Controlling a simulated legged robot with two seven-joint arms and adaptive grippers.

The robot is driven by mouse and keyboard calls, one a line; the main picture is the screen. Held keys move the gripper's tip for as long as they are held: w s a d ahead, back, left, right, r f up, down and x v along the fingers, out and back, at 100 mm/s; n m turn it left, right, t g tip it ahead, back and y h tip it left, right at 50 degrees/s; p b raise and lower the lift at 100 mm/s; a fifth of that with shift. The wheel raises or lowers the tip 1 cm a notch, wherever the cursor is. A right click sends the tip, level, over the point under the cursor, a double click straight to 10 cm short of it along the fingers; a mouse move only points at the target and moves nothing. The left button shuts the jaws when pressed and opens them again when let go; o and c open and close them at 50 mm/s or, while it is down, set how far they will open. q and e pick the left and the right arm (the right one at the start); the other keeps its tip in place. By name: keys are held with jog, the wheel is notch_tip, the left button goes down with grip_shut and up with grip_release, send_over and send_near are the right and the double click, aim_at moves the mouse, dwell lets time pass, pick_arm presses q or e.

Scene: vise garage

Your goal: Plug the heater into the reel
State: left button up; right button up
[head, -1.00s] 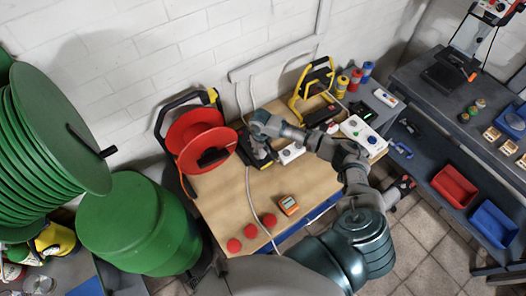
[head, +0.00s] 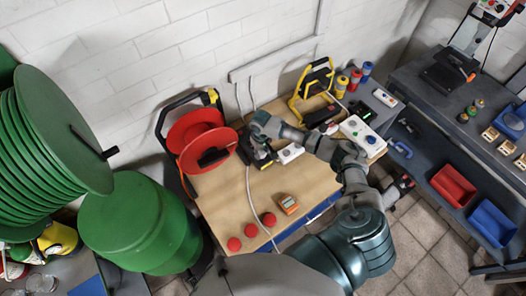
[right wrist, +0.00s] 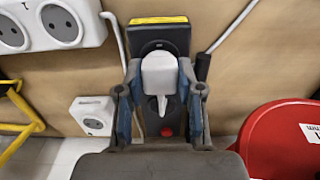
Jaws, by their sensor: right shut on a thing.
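My right gripper (right wrist: 162,108) is shut on a white plug (right wrist: 160,76), held between its two blue-padded fingers. In the head view my right gripper (head: 263,156) is over the back left of the wooden bench, beside the red cable reel (head: 188,136). The reel's red disc (right wrist: 285,140) is at the lower right of the wrist view. A dark block with a yellow strip (right wrist: 158,20) lies directly behind the plug; whether they touch I cannot tell. A white cable (head: 248,190) runs down the bench. I cannot identify the heater. My left gripper is not in view.
White sockets (head: 290,152) and a white socket strip (head: 362,134) stand right of the gripper, near a yellow-framed stand (head: 297,100). A green barrel (head: 135,225) stands left.

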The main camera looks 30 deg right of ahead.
jog(key=shift+f, duration=0.45)
jog(key=o, duration=1.1)
jog(key=shift+o, duration=0.2)
jog(key=shift+r, duration=0.1)
notch_tip(320, 180, up, 12)
jog(key=shift+s, duration=0.1)
